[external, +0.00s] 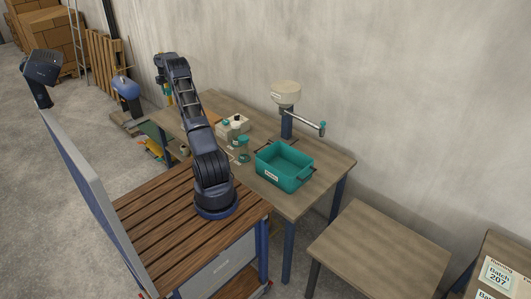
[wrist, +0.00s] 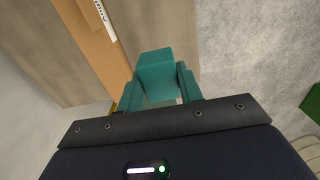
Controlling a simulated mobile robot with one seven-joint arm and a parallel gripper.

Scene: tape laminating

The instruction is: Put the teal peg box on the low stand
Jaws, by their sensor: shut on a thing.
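My gripper (external: 166,84) is at the far end of the raised arm, at the upper left of the external view. In the wrist view a teal block (wrist: 156,72) sits between its teal fingers, and the gripper is shut on it. The block is small and partly hidden in the external view, so I cannot tell its full shape. A larger open teal box (external: 284,169) with dark handles and a white label stands on the wooden worktable (external: 325,160), apart from my gripper. A lower, bare wooden table (external: 380,245) stands at the lower right; I cannot tell if it is the low stand.
Jars (external: 242,150) and a pale container (external: 233,127) stand on the worktable, left of the teal box. A cream-topped device (external: 286,93) with a side arm stands behind it. A grey panel (external: 95,195) rises at the left. A labelled carton (external: 497,275) is at the lower right.

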